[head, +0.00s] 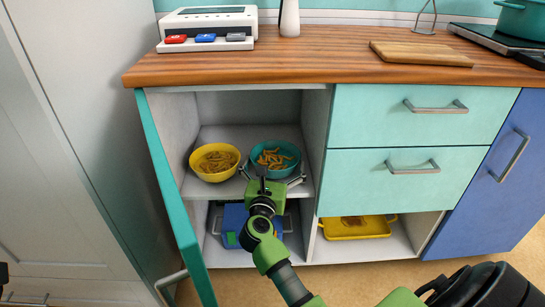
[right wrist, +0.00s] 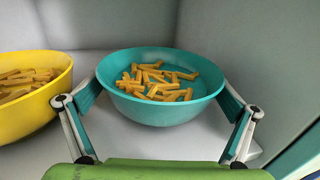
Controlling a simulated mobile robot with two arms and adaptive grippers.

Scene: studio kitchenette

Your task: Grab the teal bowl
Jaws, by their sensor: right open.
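The teal bowl (head: 289,171) stands upright on the cabinet's upper shelf and holds yellow stick-like pieces. In the right wrist view the teal bowl (right wrist: 160,110) is centred ahead of the fingers. My right gripper (head: 272,177) is open and empty at the front of the shelf. Its fingers (right wrist: 160,104) show on either side of the bowl, with no clear contact. The arm hides part of the bowl's lower front in the head view. Part of what looks like my left gripper (head: 25,298) shows at the lower left edge; its jaws are unclear.
A yellow bowl (head: 215,162) with similar pieces stands left of the teal bowl, close to a right gripper finger. The teal cabinet door (head: 178,200) is open at the left. Blue items (head: 235,222) and a yellow tray (head: 357,228) lie below.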

